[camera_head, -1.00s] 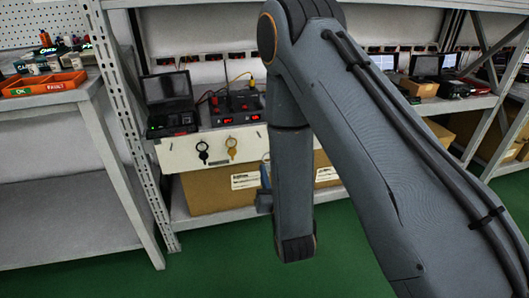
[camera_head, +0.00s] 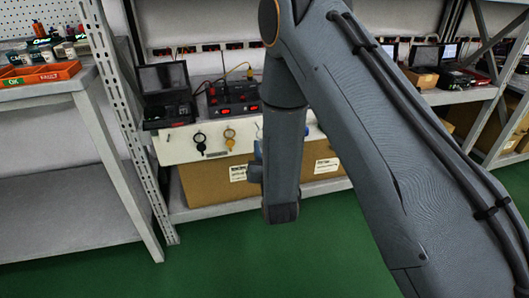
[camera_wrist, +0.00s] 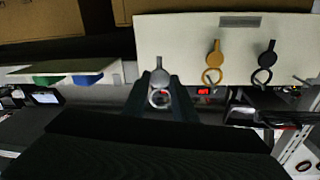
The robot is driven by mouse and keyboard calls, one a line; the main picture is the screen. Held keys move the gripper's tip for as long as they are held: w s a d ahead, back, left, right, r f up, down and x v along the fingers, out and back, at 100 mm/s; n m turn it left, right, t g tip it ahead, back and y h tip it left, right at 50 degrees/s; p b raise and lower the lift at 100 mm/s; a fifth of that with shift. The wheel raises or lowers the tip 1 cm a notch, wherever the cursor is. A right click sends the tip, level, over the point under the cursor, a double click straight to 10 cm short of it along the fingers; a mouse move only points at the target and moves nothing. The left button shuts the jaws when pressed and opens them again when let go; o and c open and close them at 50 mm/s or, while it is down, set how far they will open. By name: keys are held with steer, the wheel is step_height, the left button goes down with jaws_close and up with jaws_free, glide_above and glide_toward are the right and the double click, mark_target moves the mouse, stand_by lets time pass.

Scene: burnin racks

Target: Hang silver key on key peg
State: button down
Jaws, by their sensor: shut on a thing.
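The silver key (camera_wrist: 160,78) is in my gripper (camera_wrist: 161,98) in the wrist view, its ring between the dark fingers. The gripper is shut on it. The pale key board (camera_wrist: 185,38) is close by, upside down in this view. A gold key (camera_wrist: 213,66) and a black key (camera_wrist: 266,60) hang on it, to the right of the silver key. In the head view the black key (camera_head: 200,143) and gold key (camera_head: 230,138) hang on the board (camera_head: 173,150). My arm hides the gripper and silver key there. I cannot make out a bare peg.
A laptop-like device (camera_head: 165,92) and a black unit with red displays (camera_head: 232,98) stand above the board. Cardboard boxes (camera_head: 215,184) sit on the shelf below. A rack post (camera_head: 128,130) stands left of the board. Green floor is clear in front.

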mark_target(261, 145)
steer(key=shift+w+a+f+b, duration=0.1)
steer(key=shift+w+a+b, duration=0.2)
steer(key=shift+w, duration=0.4)
steer(key=shift+w+a+f+b, duration=0.1)
steer(key=shift+w+b, duration=0.3)
steer(key=shift+w, duration=0.25)
steer(key=shift+w+a+f+b, duration=0.15)
steer(key=shift+w+b, duration=0.2)
steer(key=shift+w, duration=0.35)
steer(key=shift+w+a+f, duration=0.2)
steer(key=shift+w+f, duration=0.15)
steer(key=shift+w, duration=0.2)
steer(key=shift+f, duration=0.1)
steer(key=c, duration=1.4)
jaws_free()
steer(key=shift+o, duration=0.2)
